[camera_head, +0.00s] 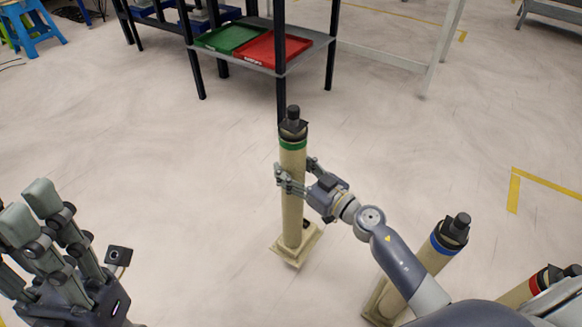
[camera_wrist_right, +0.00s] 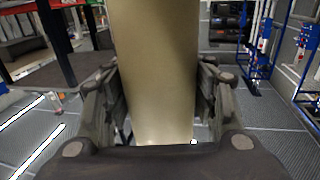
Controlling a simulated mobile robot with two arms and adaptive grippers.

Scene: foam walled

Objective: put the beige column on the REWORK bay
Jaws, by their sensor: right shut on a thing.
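My right gripper (camera_head: 294,178) is shut around the upper shaft of a beige column (camera_head: 292,215) with a green band, a dark cap and a square beige base. The column is nearly upright; whether its base touches the floor, I cannot tell. In the right wrist view the shaft (camera_wrist_right: 152,75) stands between the fingers of my right gripper (camera_wrist_right: 158,110), one set on each side. My left gripper (camera_head: 42,215) is at the lower left, its fingers spread and empty. No bay label is readable to me; a green tray (camera_head: 228,38) and a red tray (camera_head: 273,48) are on the shelf.
The dark-legged rack's grey shelf (camera_head: 318,40) stands behind the held column. A blue-banded column (camera_head: 432,258) and a red-banded column (camera_head: 518,293) stand at the lower right by my arm. Yellow floor tape (camera_head: 514,190) is at right. The floor left of the column is clear.

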